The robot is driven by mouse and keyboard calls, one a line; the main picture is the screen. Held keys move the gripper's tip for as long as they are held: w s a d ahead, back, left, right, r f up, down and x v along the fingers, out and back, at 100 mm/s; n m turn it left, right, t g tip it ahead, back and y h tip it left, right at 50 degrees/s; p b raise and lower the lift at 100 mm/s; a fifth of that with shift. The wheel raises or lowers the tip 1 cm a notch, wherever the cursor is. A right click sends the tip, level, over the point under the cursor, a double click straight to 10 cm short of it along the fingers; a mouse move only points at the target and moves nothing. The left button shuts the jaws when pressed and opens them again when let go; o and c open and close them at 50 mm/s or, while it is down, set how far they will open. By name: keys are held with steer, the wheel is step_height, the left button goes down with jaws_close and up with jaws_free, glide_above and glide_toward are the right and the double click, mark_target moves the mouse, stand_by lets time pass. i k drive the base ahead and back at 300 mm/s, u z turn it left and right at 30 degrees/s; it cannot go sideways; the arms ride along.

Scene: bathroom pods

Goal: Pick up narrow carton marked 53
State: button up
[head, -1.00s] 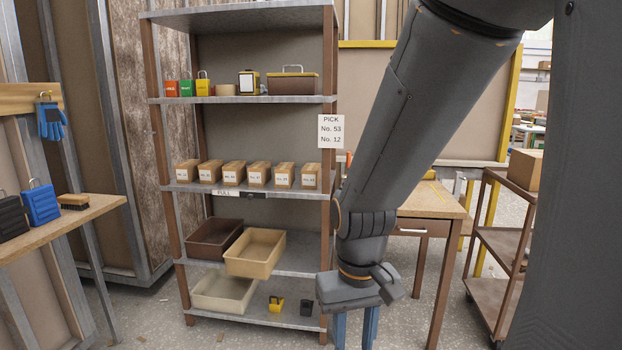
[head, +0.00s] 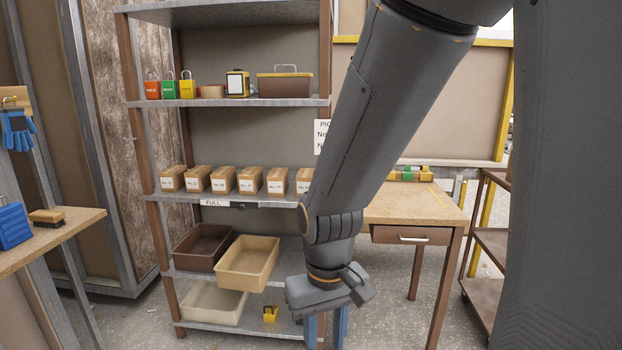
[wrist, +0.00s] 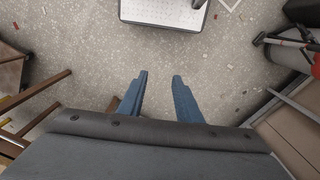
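Several narrow brown cartons with white end labels stand in a row on the middle shelf in the head view. They run from the leftmost carton (head: 172,179) to the rightmost carton (head: 304,181), which my arm partly covers. The label numbers are too small to read surely, so I cannot tell which is 53. A paper sign (head: 321,137) on the shelf post is partly hidden by my arm. My gripper (head: 326,328) points down in front of the shelf's lower right. In the wrist view its blue fingers (wrist: 159,80) are apart with only floor between them.
The shelf edge bears a "FULL" label (head: 216,203). Below are a dark bin (head: 184,262), a tan bin (head: 236,278) and a pale bin (head: 203,306). A wooden table (head: 405,212) stands right; a workbench (head: 68,231) stands left.

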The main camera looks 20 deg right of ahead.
mark_target(303, 178)
steer(key=z, duration=0.4)
steer(key=i, duration=1.25)
steer(key=z, duration=0.45)
steer(key=i, duration=0.5)
